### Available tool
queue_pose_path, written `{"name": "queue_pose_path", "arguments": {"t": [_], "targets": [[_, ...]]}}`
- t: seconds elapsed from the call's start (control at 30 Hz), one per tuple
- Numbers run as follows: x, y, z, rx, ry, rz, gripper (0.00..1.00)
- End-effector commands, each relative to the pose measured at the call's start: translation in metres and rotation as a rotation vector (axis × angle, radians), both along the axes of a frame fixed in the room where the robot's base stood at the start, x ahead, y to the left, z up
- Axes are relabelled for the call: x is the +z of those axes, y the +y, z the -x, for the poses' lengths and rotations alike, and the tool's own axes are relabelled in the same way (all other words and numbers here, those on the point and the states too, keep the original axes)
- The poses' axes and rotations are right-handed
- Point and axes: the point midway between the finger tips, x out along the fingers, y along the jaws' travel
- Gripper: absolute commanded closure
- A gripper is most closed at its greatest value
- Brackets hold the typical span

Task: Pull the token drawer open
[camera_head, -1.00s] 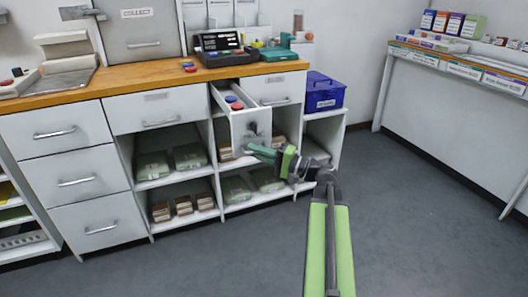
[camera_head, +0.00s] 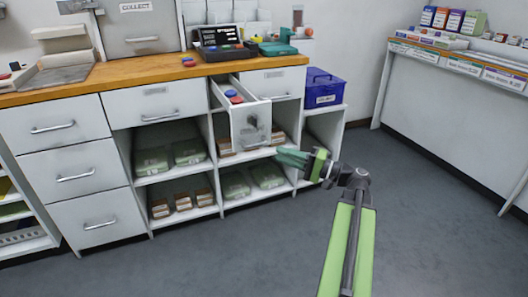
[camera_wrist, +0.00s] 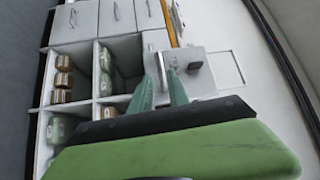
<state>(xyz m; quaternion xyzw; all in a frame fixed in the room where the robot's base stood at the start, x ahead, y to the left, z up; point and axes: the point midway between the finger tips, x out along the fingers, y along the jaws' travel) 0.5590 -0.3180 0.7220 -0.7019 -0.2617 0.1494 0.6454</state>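The narrow white token drawer (camera_head: 263,119) stands pulled out of the counter in the head view. Red and blue tokens (camera_head: 234,96) lie inside it. My gripper (camera_head: 282,154) is to the right of and below the drawer front, apart from the handle.
The counter (camera_head: 125,79) carries a dark register (camera_head: 221,47) and loose tokens. Open shelves below hold green packs (camera_head: 188,153) and brown bundles. A blue box (camera_head: 324,88) stands right of the drawer. The grey floor is clear to the right.

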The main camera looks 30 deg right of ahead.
Motion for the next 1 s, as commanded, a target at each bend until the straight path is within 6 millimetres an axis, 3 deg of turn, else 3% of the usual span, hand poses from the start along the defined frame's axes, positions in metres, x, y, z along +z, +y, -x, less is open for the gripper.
{"name": "queue_pose_path", "arguments": {"t": [0.2,0.37,0.93,1.0], "targets": [[-0.008,-0.029,0.043,0.0,-0.001,-0.001,0.79],[-0.009,-0.038,0.057,0.003,-0.001,0.0,0.79],[-0.009,-0.038,0.059,0.006,-0.001,-0.001,0.79],[-0.007,-0.024,0.048,0.037,0.0,-0.001,0.79]]}}
